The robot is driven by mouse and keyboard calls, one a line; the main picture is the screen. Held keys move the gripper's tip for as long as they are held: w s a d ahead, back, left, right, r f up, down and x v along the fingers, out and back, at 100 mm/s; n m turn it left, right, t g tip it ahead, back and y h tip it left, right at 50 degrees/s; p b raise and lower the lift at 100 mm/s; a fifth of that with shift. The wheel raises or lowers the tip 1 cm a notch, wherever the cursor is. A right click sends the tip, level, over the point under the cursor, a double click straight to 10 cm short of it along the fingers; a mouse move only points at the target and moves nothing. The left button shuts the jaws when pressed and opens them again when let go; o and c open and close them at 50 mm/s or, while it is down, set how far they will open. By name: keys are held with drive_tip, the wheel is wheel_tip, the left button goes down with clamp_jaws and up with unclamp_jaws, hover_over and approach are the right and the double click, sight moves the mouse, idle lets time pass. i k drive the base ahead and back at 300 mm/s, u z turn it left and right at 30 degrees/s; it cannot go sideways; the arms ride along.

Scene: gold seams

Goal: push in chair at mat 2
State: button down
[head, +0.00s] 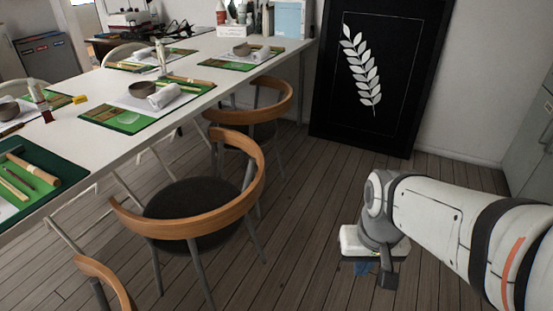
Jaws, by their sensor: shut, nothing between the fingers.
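A chair with a curved wooden backrest and dark round seat (190,211) stands in the middle, drawn out from the long white table (185,92). A second such chair (270,108) stands farther along, closer to the table edge. A third chair's wooden backrest (108,283) shows at the bottom left, mostly cut off. Green place mats lie on the table, one (127,121) near the middle chair and one (222,66) farther back. No mat number is readable. My gripper (362,268) is shut and empty, above the floor right of the middle chair, touching no chair.
A black framed panel with a white leaf (362,70) leans on the back wall. A grey cabinet (533,150) stands at the right edge. Bare wooden floor (305,195) lies between the chairs and my arm. Bowls and rolled cloths sit on the mats.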

sight(195, 217)
drive_tip(key=z, duration=0.1)
drive_tip(key=k, duration=1.1)
drive_tip(key=u, duration=0.6)
drive_tip(key=i, duration=1.05)
drive_tip(key=z, duration=0.1)
